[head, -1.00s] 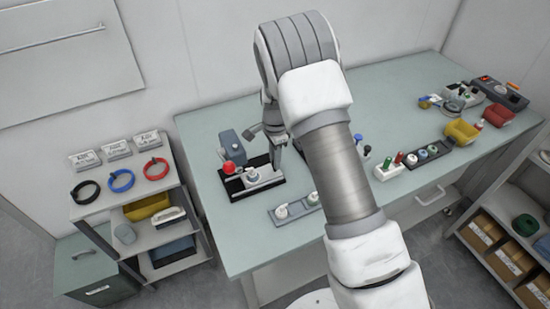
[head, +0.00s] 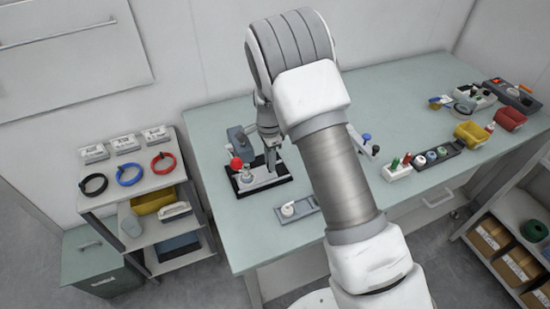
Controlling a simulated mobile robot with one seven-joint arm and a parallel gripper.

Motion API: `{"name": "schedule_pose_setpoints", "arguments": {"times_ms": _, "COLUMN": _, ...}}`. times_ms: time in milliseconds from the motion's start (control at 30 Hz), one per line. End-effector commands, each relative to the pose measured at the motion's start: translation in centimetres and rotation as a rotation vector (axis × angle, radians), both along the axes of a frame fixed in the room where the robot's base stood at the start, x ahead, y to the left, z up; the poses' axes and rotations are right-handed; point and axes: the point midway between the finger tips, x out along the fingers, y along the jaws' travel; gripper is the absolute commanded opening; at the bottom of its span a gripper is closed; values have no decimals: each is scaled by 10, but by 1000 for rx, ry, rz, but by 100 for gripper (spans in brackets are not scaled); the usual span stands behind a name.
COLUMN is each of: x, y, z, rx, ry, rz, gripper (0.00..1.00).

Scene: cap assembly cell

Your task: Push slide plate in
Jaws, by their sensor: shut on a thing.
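The slide plate (head: 261,181) is a small grey plate on a black base (head: 281,184) near the table's left end. A small whitish part (head: 246,174) stands on the plate's left end, close beside and below the red knob (head: 236,163) of the grey press (head: 240,141). My gripper (head: 271,168) points down at the plate's right part and is shut on the slide plate. The exact grip is small and partly hidden by my fingers. The black base shows bare to the right of the plate.
A grey holder (head: 297,209) with a white cap stands in front, partly behind my arm. My arm covers the table's middle. Holders of small parts (head: 423,160) and yellow (head: 471,134) and red bins (head: 509,117) stand right. A shelf with rings (head: 129,174) stands left.

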Motion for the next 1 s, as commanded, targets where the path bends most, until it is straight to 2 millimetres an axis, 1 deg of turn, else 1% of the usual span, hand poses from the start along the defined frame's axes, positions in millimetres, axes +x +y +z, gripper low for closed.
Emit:
{"name": "schedule_pose_setpoints", "arguments": {"times_ms": 33, "x": -1, "y": 5, "z": 0, "rx": 6, "ry": 3, "rz": 3, "gripper": 0}}
{"name": "schedule_pose_setpoints", "arguments": {"times_ms": 67, "x": -1, "y": 5, "z": 0, "rx": 7, "ry": 3, "rz": 3, "gripper": 0}}
{"name": "schedule_pose_setpoints", "arguments": {"times_ms": 100, "x": -2, "y": 5, "z": 0, "rx": 7, "ry": 3, "rz": 4, "gripper": 33}}
{"name": "schedule_pose_setpoints", "arguments": {"times_ms": 233, "x": -1, "y": 5, "z": 0, "rx": 6, "ry": 3, "rz": 4, "gripper": 56}}
{"name": "schedule_pose_setpoints", "arguments": {"times_ms": 267, "x": -1, "y": 4, "z": 0, "rx": 6, "ry": 3, "rz": 3, "gripper": 59}}
{"name": "schedule_pose_setpoints", "arguments": {"times_ms": 533, "x": -1, "y": 3, "z": 0, "rx": 5, "ry": 2, "rz": 2, "gripper": 59}}
{"name": "schedule_pose_setpoints", "arguments": {"times_ms": 667, "x": 0, "y": 3, "z": 9, "rx": 5, "ry": 0, "rz": 2, "gripper": 59}}
{"name": "schedule_pose_setpoints", "arguments": {"times_ms": 767, "x": 0, "y": 3, "z": 24, "rx": 6, "ry": -2, "rz": 3, "gripper": 59}}
{"name": "schedule_pose_setpoints", "arguments": {"times_ms": 867, "x": 0, "y": 3, "z": 47, "rx": 7, "ry": -3, "rz": 4, "gripper": 59}}
{"name": "schedule_pose_setpoints", "arguments": {"times_ms": 1000, "x": 0, "y": 4, "z": 82, "rx": 7, "ry": -4, "rz": 3, "gripper": 59}}
